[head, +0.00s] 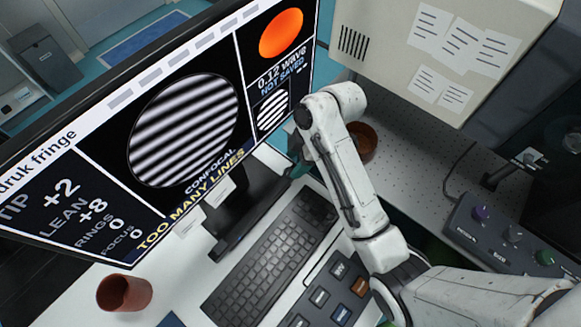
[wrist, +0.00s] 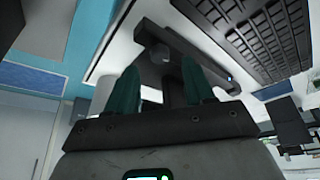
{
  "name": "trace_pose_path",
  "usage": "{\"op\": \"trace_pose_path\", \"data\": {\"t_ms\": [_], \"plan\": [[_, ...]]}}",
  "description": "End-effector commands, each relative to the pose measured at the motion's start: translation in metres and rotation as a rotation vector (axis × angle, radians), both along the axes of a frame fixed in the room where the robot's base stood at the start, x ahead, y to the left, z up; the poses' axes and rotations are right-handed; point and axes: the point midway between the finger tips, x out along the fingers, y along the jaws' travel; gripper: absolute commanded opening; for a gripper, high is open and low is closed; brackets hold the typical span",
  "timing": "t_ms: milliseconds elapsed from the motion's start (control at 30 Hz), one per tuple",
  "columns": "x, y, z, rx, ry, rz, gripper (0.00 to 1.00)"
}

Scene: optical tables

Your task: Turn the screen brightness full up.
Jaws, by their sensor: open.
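The screen (head: 185,130) stands on the left in the head view, lit with striped fringe pictures and the words "TOO MANY LINES". My gripper is mostly hidden behind my arm there, with a bit of teal finger (head: 298,166) showing near the screen's lower right corner. In the wrist view my gripper (wrist: 160,78) is open, its two teal fingers apart with nothing gripped. A grey rounded piece (wrist: 158,53) on a dark bar (wrist: 185,48) shows beyond and between the fingers. I cannot tell whether it is the brightness control. A small blue light shows at the bar's end.
A black keyboard (head: 268,262) lies in front of the screen, with a button panel (head: 335,292) to its right. A red-brown cup (head: 124,293) stands at lower left. A brown bowl (head: 362,141) sits behind my arm. A knob box (head: 505,235) is at right.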

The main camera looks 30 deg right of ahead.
Motion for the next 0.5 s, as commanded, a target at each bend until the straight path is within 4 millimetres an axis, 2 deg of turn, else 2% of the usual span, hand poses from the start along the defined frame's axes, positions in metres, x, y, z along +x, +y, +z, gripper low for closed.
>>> {"op": "trace_pose_path", "data": {"t_ms": [200,500], "plan": [[0.003,0.011,-0.027,0.000,0.003,0.001,0.53],[0.005,0.014,-0.036,-0.001,0.000,0.000,0.53]]}}
